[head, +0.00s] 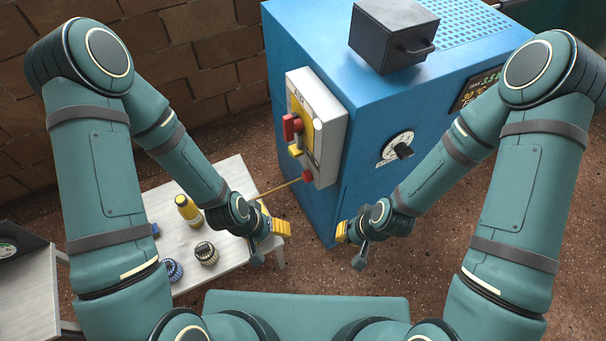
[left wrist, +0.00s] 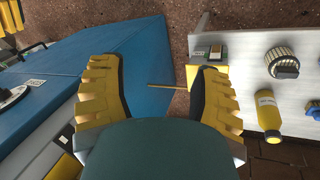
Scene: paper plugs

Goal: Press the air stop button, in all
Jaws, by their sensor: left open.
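The blue machine (head: 300,50) carries a grey control panel (head: 330,140) on its left side. The panel has a red handle (head: 290,127), a yellow lever (head: 296,151) and a red button (head: 307,176) at its lower end; its lettering is too small to read surely. My left gripper (head: 280,228) is open below and left of the red button, apart from the panel. In the left wrist view its yellow fingers (left wrist: 160,75) are spread wide. My right gripper (head: 342,232) is before the machine's front.
A pale table (head: 228,176) at left bears a yellow bottle (head: 188,210), a dark ribbed cap (head: 206,253) and a blue ribbed one (head: 172,270). A dark box (head: 385,40) sits on the machine. Brown floor shows between the table and the machine.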

